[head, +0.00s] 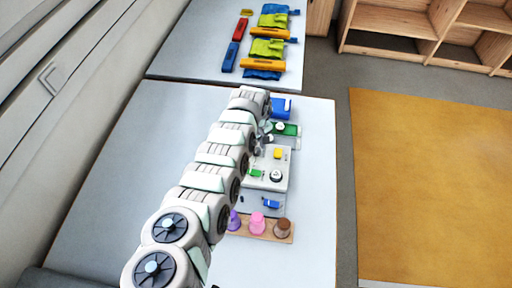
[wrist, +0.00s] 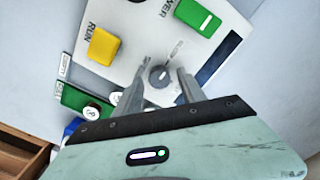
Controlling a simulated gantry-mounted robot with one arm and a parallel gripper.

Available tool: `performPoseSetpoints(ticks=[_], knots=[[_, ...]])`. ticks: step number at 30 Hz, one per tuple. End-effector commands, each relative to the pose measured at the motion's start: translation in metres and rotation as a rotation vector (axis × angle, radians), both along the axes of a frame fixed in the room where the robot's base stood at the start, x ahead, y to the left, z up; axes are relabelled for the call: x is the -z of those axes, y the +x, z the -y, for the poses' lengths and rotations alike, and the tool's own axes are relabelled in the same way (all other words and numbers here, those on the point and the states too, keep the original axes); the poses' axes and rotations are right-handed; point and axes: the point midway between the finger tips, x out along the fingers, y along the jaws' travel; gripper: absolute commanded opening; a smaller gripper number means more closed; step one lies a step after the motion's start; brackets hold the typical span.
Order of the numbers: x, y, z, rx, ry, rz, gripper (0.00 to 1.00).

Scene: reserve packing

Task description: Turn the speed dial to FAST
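The speed dial (wrist: 160,76) is a small round grey knob with a pale mark on a white control panel (wrist: 130,25). Small lettering beside it is too blurred to read. My gripper (wrist: 162,72) is open, with one finger on either side of the dial; I cannot tell whether either finger touches it. In the head view my gripper (head: 264,138) is over the far end of the panel (head: 285,183), and my arm hides the dial there.

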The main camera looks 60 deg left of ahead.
Motion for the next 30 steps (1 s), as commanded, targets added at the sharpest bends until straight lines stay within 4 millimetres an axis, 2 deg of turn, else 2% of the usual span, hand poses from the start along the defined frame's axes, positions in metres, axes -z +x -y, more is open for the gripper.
performPoseSetpoints(ticks=[2,17,30], knots=[[0.0,-0.0001,0.0,0.0,0.0,0.0,0.4],[-0.0001,-0.0001,-0.0001,0.0,0.0,0.0,0.0],[-0.0012,0.0004,-0.0002,0.036,0.001,0.001,0.0]])
